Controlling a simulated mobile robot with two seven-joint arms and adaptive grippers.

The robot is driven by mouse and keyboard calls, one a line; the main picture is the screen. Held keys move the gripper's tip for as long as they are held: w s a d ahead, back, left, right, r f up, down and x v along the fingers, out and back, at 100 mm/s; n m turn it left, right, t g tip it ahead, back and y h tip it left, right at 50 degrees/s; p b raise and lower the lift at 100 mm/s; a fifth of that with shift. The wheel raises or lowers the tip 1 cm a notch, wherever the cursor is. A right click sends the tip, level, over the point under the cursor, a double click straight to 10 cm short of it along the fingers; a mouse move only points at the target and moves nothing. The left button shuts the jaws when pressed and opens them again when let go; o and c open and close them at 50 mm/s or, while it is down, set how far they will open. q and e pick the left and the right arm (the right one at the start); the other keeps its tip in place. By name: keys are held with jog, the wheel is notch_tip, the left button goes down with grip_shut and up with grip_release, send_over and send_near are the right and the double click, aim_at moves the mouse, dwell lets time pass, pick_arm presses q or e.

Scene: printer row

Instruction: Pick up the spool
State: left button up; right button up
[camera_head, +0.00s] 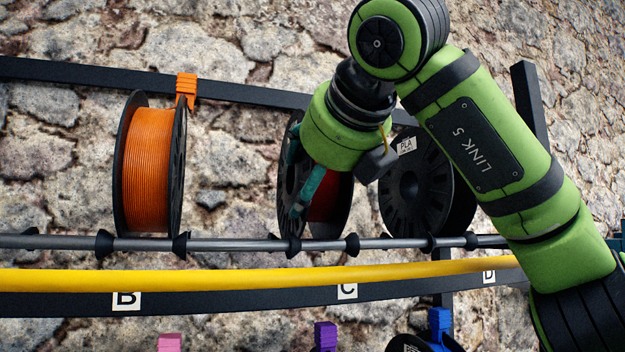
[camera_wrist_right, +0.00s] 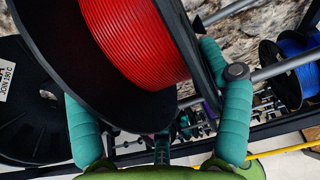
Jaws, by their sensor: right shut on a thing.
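The red spool (camera_head: 328,198), with black flanges and red filament, stands upright above the C label on the grey rod. It also fills the top of the right wrist view (camera_wrist_right: 135,45). My right gripper (camera_head: 305,182) has teal fingers and reaches it from above and the right. In the right wrist view the gripper (camera_wrist_right: 150,95) has one finger on each side of the spool, shut on it. The wrist hides the spool's upper part in the head view. I cannot tell whether the spool is clear of the rod. My left gripper is in neither view.
An orange spool (camera_head: 147,170) stands left, near an orange clip (camera_head: 186,88). A black spool with a PLA label (camera_head: 412,190) stands close to the right. A yellow bar (camera_head: 230,280) runs in front. A blue spool (camera_wrist_right: 292,72) shows in the wrist view.

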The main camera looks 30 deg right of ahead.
jog(key=shift+w+r, duration=0.15)
jog(key=shift+r, duration=0.65)
jog(key=shift+s+r, duration=0.2)
jog(key=shift+r, duration=0.75)
jog(key=shift+s+d+r, duration=0.1)
jog(key=shift+r, duration=0.15)
jog(key=s+d+r, duration=0.5)
jog(key=d+r, duration=0.1)
jog(key=d, duration=0.4)
jog(key=shift+r, duration=0.35)
